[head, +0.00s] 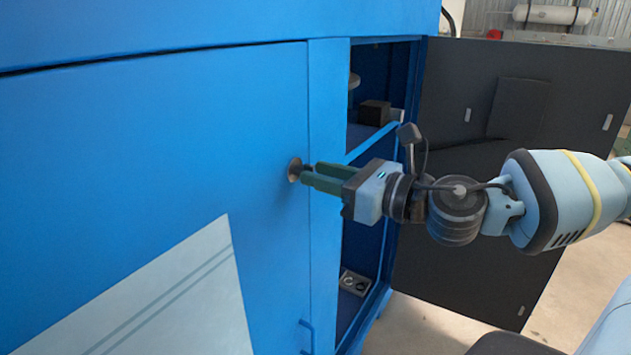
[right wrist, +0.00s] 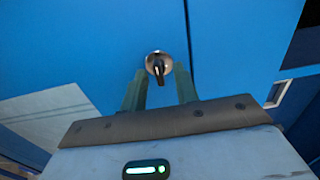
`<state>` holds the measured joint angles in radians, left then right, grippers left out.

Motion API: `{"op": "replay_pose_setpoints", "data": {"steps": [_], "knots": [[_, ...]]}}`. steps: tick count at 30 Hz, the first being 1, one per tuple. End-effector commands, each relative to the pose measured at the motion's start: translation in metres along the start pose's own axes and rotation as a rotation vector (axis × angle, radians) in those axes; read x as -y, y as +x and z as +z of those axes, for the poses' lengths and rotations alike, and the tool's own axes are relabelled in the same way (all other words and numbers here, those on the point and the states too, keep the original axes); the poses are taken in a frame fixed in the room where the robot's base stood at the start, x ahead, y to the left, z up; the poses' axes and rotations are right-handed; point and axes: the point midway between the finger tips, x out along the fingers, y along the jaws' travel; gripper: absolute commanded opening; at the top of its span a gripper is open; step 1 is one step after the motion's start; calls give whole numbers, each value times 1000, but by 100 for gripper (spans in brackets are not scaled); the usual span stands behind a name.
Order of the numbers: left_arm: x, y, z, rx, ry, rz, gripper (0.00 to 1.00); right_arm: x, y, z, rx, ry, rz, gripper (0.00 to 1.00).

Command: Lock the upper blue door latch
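The upper latch (head: 294,169) is a small round metal disc with a dark turn knob, set near the right edge of the closed blue door (head: 200,150). In the right wrist view the latch (right wrist: 158,64) is straight ahead, its dark knob pointing down. My right gripper (head: 307,174) is at the latch, its green fingers pointing at the door. In the right wrist view my right gripper (right wrist: 160,72) has its fingers apart, one on each side of the knob, with gaps visible. Whether the fingertips touch the door is unclear. My left gripper is not in view.
A dark door panel (head: 450,110) stands open at the right, behind my right arm. The open cabinet bay (head: 365,225) beside the blue door holds shelves and small items. Pale floor (head: 430,325) shows at the lower right.

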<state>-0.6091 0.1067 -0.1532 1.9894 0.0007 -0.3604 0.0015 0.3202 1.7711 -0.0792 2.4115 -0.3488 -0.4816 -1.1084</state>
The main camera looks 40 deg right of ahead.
Motion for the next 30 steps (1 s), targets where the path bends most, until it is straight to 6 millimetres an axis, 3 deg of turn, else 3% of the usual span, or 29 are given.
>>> {"op": "replay_pose_setpoints", "data": {"steps": [14,22,30], "knots": [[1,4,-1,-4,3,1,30,-2,5,2,3,1,4,30],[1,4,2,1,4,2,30,-2,5,2,3,0,4,0],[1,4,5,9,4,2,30,-2,5,1,3,8,4,0]]}}
